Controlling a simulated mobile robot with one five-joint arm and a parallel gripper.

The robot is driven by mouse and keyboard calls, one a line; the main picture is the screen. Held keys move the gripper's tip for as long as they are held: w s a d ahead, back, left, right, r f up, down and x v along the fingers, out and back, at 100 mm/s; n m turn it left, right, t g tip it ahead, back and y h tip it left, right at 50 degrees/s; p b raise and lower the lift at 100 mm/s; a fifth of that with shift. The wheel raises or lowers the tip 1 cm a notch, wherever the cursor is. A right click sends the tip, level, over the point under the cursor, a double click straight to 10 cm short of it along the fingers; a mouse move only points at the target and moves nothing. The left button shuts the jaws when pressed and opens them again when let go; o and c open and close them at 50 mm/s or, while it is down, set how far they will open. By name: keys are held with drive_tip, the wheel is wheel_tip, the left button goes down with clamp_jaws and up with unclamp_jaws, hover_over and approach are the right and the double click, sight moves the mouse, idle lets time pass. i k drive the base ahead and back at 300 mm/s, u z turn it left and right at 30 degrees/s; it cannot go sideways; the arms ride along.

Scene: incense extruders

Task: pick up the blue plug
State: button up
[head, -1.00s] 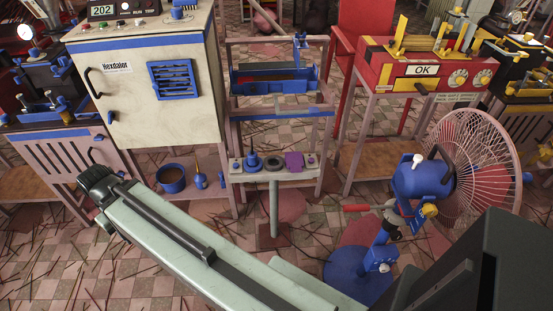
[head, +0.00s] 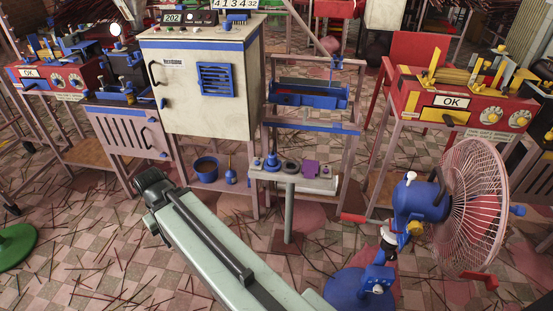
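A small blue piece with a knobbed top (head: 272,161), which looks like the blue plug, stands upright at the left end of a narrow pale shelf (head: 325,186) on a grey post. Next to it on the shelf are a dark ring (head: 290,166) and a purple block (head: 311,168). My pale green arm reaches up from the bottom of the head view. Its dark end (head: 152,187) appears left of and below the shelf, apart from the plug. I cannot make out the gripper fingers or anything held.
A white cabinet (head: 180,105) stands behind, left of the shelf. A blue pot (head: 206,167) and a blue bottle-like item (head: 231,176) sit low beneath it. A blue-and-pink fan (head: 470,205) stands to the right. Thin sticks litter the checkered floor (head: 90,240).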

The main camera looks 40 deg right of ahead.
sight(272, 161)
drive_tip(key=u, duration=0.05)
drive_tip(key=i, duration=0.9)
drive_tip(key=z, duration=0.05)
